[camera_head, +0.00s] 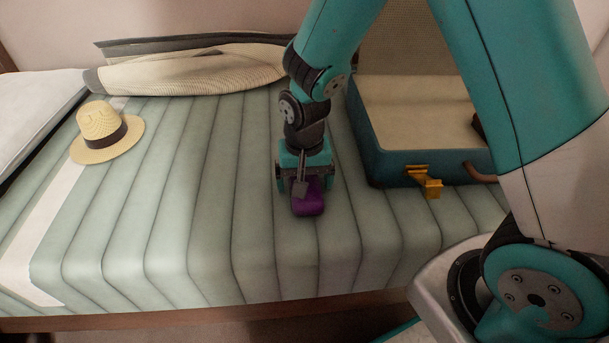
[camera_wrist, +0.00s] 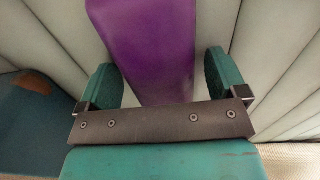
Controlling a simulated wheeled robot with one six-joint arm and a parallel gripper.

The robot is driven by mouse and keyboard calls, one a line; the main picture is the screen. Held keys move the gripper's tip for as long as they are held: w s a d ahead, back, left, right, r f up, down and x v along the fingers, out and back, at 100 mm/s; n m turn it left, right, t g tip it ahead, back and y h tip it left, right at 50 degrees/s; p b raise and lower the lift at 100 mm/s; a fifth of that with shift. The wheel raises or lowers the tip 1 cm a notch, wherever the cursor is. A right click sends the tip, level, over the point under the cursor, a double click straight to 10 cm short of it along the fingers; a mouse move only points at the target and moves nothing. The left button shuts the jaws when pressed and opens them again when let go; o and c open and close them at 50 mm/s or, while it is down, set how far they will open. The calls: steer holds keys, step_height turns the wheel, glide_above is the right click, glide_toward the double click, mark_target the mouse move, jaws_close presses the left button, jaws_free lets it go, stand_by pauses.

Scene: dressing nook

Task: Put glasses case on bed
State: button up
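The glasses case (camera_head: 308,204) is purple and appears to rest on the green striped bed (camera_head: 215,215), near the middle of its top. It also fills the upper middle of the wrist view (camera_wrist: 150,45). My gripper (camera_head: 302,186) points down over the case. In the wrist view my gripper (camera_wrist: 163,75) is open, with one finger on each side of the case and a gap visible on both sides. Part of the case is hidden behind my gripper in the head view.
An open teal suitcase (camera_head: 400,168) with a yellow latch stands right of my gripper. A straw hat (camera_head: 100,125) lies at the left, and a woven bag (camera_head: 190,74) lies along the back.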

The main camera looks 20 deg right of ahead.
mark_target(305, 177)
step_height(305, 177, up, 12)
steer(key=p, duration=0.4)
steer(key=s+a+r+n+y, duration=0.2)
steer(key=s+r+n, duration=0.3)
steer(key=s, duration=0.4)
steer(key=s+a+r+n+y, duration=0.2)
steer(key=s+r+n, duration=0.3)
steer(key=s+r, duration=0.2)
steer(key=s, duration=0.2)
steer(key=shift+s+a+r+n, duration=0.3)
steer(key=shift+n, duration=0.1)
steer(key=shift+d, duration=0.1)
